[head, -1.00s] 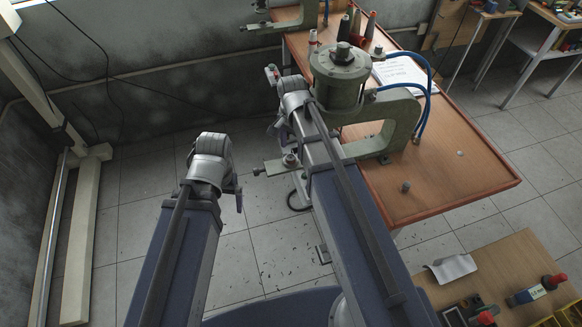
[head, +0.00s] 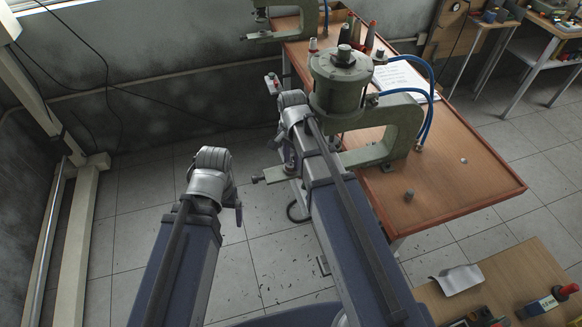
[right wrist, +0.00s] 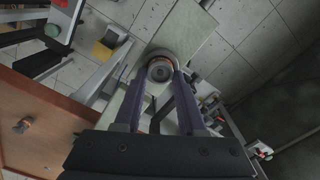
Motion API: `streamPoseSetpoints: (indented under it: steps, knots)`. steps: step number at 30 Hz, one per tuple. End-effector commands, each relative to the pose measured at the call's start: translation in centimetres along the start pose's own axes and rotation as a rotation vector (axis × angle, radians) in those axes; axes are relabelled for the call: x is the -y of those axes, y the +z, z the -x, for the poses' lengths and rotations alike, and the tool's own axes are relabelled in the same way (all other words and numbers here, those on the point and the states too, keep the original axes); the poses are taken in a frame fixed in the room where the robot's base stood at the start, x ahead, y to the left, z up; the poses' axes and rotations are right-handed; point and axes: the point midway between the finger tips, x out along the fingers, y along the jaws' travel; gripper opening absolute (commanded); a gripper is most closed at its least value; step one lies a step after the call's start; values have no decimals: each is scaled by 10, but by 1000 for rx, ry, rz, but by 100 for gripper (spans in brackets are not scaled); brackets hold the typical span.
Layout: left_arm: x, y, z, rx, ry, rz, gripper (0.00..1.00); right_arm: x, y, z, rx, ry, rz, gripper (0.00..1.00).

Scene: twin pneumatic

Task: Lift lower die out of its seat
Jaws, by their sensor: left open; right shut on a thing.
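The green press (head: 348,75) stands at the table's near left edge, its lower arm (head: 275,173) reaching out to the left. In the right wrist view, my right gripper (right wrist: 160,75) is shut on a round grey die (right wrist: 160,71), with a fingertip on each side. The pale green press arm (right wrist: 193,35) lies below it. I cannot tell whether the die is in its seat or lifted clear. In the head view my right arm hides the right gripper and the die. My left gripper (head: 239,214) hangs open, away from the press over the floor.
Blue hoses (head: 430,115) curve beside the press. A wooden bench (head: 530,262) with tools is at lower right. Floor at left is clear.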

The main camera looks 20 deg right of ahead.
Motion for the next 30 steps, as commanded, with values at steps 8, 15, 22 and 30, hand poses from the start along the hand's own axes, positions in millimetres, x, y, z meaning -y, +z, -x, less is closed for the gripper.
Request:
streamPoseSetpoints:
  steps: [8, 15, 22, 30]
  knots:
    - [0, 0, 0, 0, 0, 0, 95, 0, 0, 0, 0, 0, 0, 0]
    - [0, 0, 0, 0, 0, 0, 95, 0, 0, 0, 0, 0, 0, 0]
    - [0, 0, 5, 0, 0, 0, 95, 0, 0, 5, 0, 0, 0, 0]
    - [1, 1, 13, 0, 0, 0, 95, 0, 0, 13, 0, 0, 0, 0]
